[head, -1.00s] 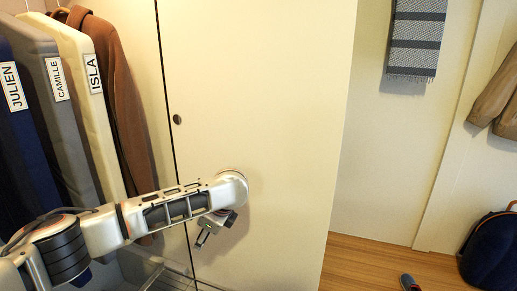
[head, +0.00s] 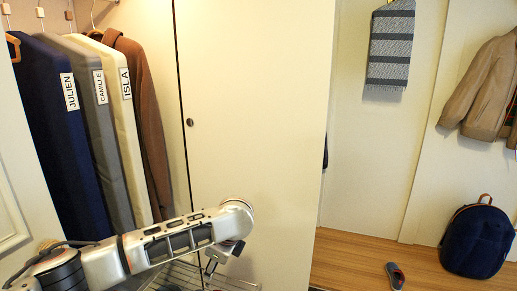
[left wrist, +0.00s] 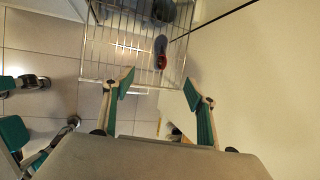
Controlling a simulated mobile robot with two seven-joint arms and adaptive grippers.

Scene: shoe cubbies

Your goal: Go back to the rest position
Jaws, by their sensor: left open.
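My left arm comes in from the lower left in the head view, with the gripper (head: 209,270) hanging low in front of the pale door panel (head: 250,120). In the left wrist view the two green-padded fingers of my left gripper (left wrist: 160,92) stand apart with nothing between them. They are above a wire rack (left wrist: 100,45) and the tiled floor. My right gripper does not show.
Garment covers labelled JULIEN (head: 52,120), CAMILLE (head: 104,120) and ISLA (head: 128,130) hang beside a brown coat (head: 145,120). A grey-blue shoe (left wrist: 160,52) is on the rack. Another shoe (head: 396,275) and a navy backpack (head: 477,240) are on the wooden floor.

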